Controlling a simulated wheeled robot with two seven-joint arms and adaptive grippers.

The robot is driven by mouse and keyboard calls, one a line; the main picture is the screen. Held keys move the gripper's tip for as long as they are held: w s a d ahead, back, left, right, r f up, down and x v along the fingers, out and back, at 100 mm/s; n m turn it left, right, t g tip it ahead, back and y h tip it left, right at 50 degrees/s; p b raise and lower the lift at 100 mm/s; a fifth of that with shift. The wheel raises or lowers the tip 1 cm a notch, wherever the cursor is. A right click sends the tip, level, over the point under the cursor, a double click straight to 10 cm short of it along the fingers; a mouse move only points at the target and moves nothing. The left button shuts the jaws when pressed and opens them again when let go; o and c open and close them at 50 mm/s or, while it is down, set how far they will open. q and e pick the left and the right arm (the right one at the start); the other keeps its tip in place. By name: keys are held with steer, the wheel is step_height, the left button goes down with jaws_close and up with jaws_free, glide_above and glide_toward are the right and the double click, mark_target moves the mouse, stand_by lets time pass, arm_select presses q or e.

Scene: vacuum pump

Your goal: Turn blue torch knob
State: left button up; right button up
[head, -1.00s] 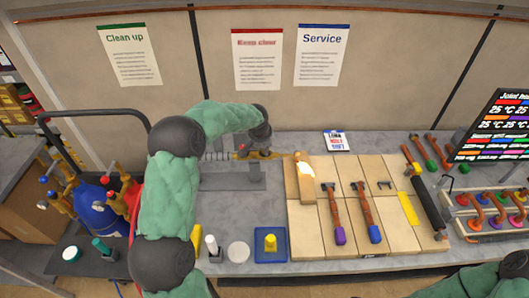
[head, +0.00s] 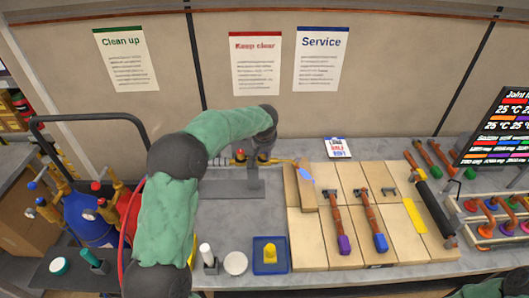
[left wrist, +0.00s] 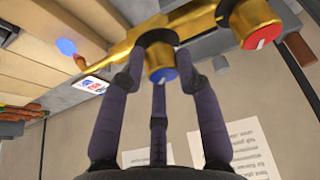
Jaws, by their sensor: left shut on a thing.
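The brass torch (head: 284,161) lies in a stand at the back of the bench and points right, with a small blue flame (head: 306,174) at its tip. In the left wrist view the torch body (left wrist: 185,22) carries a blue knob (left wrist: 161,74) and a red knob (left wrist: 256,24). My left gripper (head: 262,157) reaches the torch from behind and above. In the left wrist view its fingers (left wrist: 160,62) are shut around the blue knob. The blue knob is hidden in the head view. My right gripper is out of frame.
Pale boards (head: 350,232) with copper pipe pieces cover the middle of the bench. A blue tray (head: 284,267) with a yellow item stands in front. Gas cylinders (head: 84,222) stand at the left, a screen (head: 505,125) at the right.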

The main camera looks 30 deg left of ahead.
arm_select(q)
steer(key=shift+a, duration=0.1)
steer(key=o, duration=1.1)
steer(key=shift+r, duration=0.1)
steer(key=v, duration=1.1)
steer(key=shift+s+r, duration=0.2)
steer(key=shift+r, duration=0.15)
